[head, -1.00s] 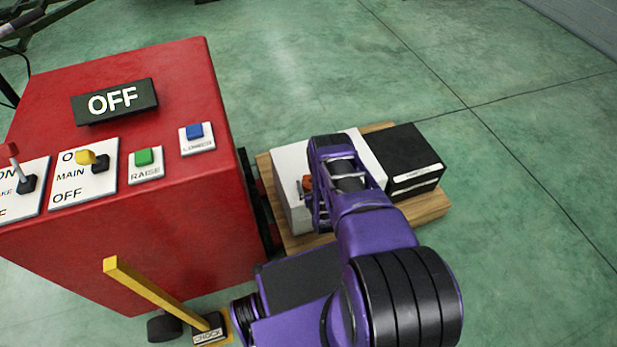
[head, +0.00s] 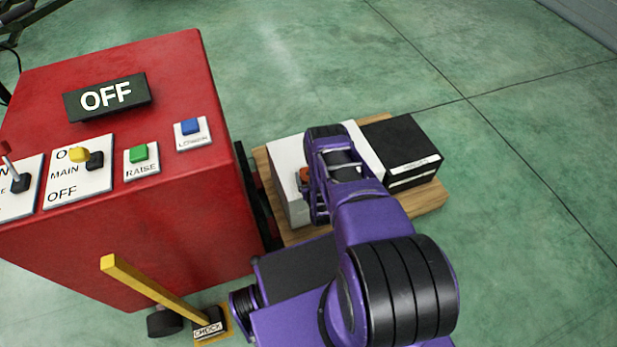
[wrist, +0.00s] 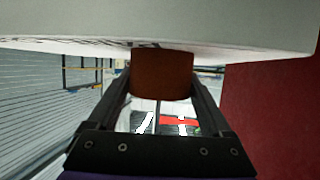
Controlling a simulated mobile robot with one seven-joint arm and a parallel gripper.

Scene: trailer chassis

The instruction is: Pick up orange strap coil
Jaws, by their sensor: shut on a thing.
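The orange strap coil (wrist: 162,75) shows in the wrist view as a brown-orange block between my fingertips. My gripper (wrist: 162,88) is shut on it, with one finger at each side. In the head view a small part of the orange coil (head: 304,174) shows at the left of my gripper (head: 308,190), close to the side of a white box (head: 285,160). My purple wrist hides most of the coil and part of the box there. I cannot tell whether the coil touches the box.
The white box and a black case (head: 402,148) rest on a wooden pallet (head: 432,197). A red control cabinet (head: 200,225) with buttons and an OFF sign stands close on the left. A yellow bar (head: 150,288) rises from a chock in front. Green floor is clear behind and right.

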